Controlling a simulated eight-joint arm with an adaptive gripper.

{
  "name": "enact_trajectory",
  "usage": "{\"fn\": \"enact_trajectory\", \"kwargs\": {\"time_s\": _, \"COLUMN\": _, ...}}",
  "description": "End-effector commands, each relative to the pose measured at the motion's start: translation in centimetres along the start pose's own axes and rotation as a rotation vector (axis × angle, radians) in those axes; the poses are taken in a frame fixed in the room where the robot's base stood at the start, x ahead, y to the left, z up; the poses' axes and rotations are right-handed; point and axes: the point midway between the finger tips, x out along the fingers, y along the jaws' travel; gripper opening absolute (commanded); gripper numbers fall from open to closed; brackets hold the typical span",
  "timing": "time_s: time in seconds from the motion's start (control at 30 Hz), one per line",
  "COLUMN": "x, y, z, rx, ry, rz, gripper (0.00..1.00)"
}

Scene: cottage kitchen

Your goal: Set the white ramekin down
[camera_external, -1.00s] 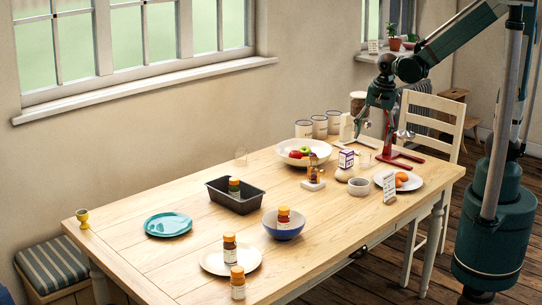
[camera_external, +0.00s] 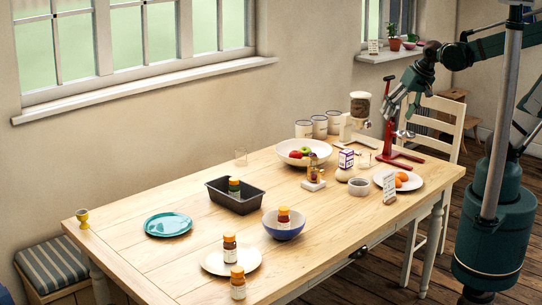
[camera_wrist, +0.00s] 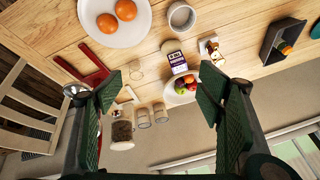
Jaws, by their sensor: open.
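The white ramekin (camera_external: 359,186) stands upright on the wooden table, left of the plate with the oranges. In the wrist view the ramekin (camera_wrist: 181,16) shows near the top edge, with nothing seen inside it. My gripper (camera_external: 397,112) is up in the air above the far right part of the table, well apart from the ramekin. In the wrist view its fingers (camera_wrist: 160,92) are spread wide with nothing between them. Its fingertips are partly blurred into the red stand in the external view.
A fruit bowl (camera_external: 284,149), canisters (camera_external: 303,129) and a coffee grinder (camera_external: 360,104) stand farther back. Bare table lies in front of the ramekin.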

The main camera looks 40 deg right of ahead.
Motion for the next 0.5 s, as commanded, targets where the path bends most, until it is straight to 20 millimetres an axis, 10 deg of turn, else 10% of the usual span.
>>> {"fn": "enact_trajectory", "kwargs": {"time_s": 0.5, "x": -3.8, "y": 3.0, "z": 1.3, "rx": -0.348, "ry": 0.139, "rz": -0.008, "gripper": 0.67}}
